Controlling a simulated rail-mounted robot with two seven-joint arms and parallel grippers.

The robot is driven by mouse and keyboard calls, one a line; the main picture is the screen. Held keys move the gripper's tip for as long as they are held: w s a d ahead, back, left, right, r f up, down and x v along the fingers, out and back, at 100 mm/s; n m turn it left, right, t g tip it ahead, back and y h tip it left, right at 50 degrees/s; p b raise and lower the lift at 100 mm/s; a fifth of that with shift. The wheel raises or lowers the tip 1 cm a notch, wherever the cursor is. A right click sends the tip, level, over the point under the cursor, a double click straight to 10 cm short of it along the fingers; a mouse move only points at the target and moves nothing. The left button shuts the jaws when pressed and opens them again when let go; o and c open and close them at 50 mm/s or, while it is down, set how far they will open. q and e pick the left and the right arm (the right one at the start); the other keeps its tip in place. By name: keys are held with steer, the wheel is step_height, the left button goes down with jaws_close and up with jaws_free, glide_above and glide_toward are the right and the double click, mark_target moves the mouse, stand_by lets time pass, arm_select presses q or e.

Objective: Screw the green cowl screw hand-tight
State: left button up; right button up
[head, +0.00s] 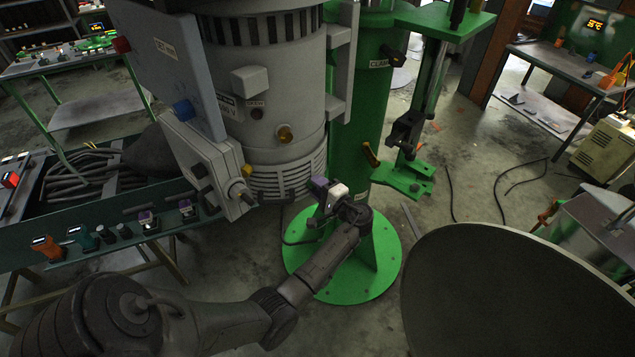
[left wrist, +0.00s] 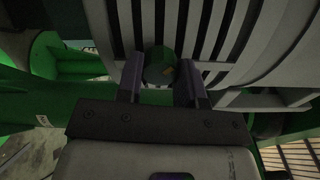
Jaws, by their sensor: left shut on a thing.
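The green cowl screw (left wrist: 160,66) shows in the left wrist view as a short dark-green round head against the slatted grey cowl (left wrist: 225,40). My left gripper (left wrist: 161,84) is shut on it, with one purple-grey finger on each side. In the head view my left gripper (head: 322,190) is at the lower slats of the grey cowl (head: 285,176), beside the green column. I cannot make out the screw in the head view. How deep the screw sits is hidden. My right gripper is not in view.
The green column (head: 357,115) stands on a round green base (head: 378,262) under my left forearm. A grey control box (head: 205,165) juts out left of the cowl. A green bench (head: 88,245) with small tools and a cable pile is at left. Open floor lies right of the column.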

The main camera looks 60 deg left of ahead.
arm_select(q)
steer(key=shift+r+m+p, duration=0.25)
steer(key=shift+m+p, duration=0.1)
steer(key=shift+m, duration=0.15)
steer(key=shift+f, duration=0.1)
steer(key=o, duration=0.9)
steer(key=shift+f, duration=0.1)
steer(key=shift+d, duration=0.1)
steer(key=shift+b+v, duration=1.6)
steer(key=shift+v, duration=5.25)
